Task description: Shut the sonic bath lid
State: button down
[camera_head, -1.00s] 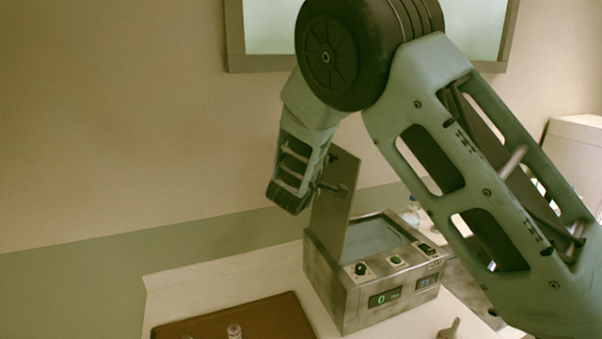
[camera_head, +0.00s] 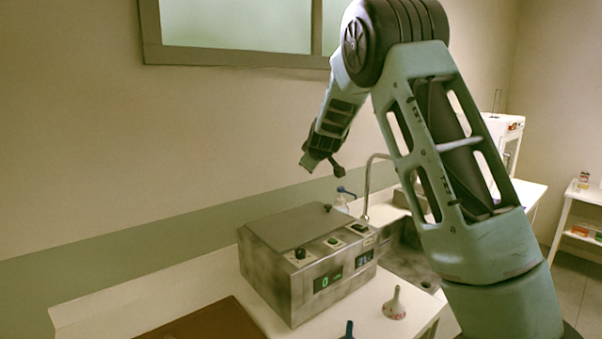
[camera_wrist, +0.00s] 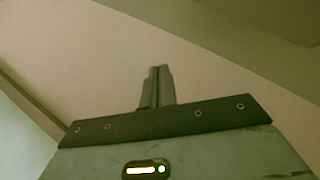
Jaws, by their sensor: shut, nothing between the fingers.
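The sonic bath (camera_head: 335,281) is a worn grey metal box with knobs and a green digit display on its front, standing on the white counter. Its lid (camera_head: 295,226) lies flat across the top, and the basin inside is hidden. My gripper (camera_head: 323,172) is in the air above and behind the lid, apart from it. In the wrist view my gripper's fingers (camera_wrist: 156,86) are together with nothing between them, pointing toward bare wall.
A sink (camera_head: 415,264) with a tall faucet is right of the bath. A brown tray (camera_head: 205,322) lies at front left. A white shelf (camera_head: 575,215) stands far right.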

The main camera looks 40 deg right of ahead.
aim_at(328, 205)
jog(key=d+f+m+y+b, duration=0.1)
jog(key=d+f+b, duration=0.2)
jog(key=f+b, duration=0.2)
jog(key=d+f+m+y+b, duration=0.1)
jog(key=d+f+y+b, duration=0.1)
jog(key=f+b, duration=0.2)
jog(key=d+f+m+y+b, duration=0.1)
jog(key=d+f+y+b, duration=0.1)
jog(key=f+b, duration=0.3)
jog(key=shift+d+f+g+b, duration=0.2)
jog(key=shift+d+b, duration=0.1)
jog(key=shift+d, duration=0.15)
jog(key=shift+d+f+g+b, duration=0.1)
jog(key=shift+d+f+b, duration=0.05)
jog(key=shift+d+b, duration=0.2)
jog(key=shift+d+f+y, duration=0.15)
jog(key=shift+f+y, duration=0.15)
jog(key=shift+f, duration=0.2)
jog(key=shift+f+b, duration=0.15)
jog(key=shift+b, duration=0.15)
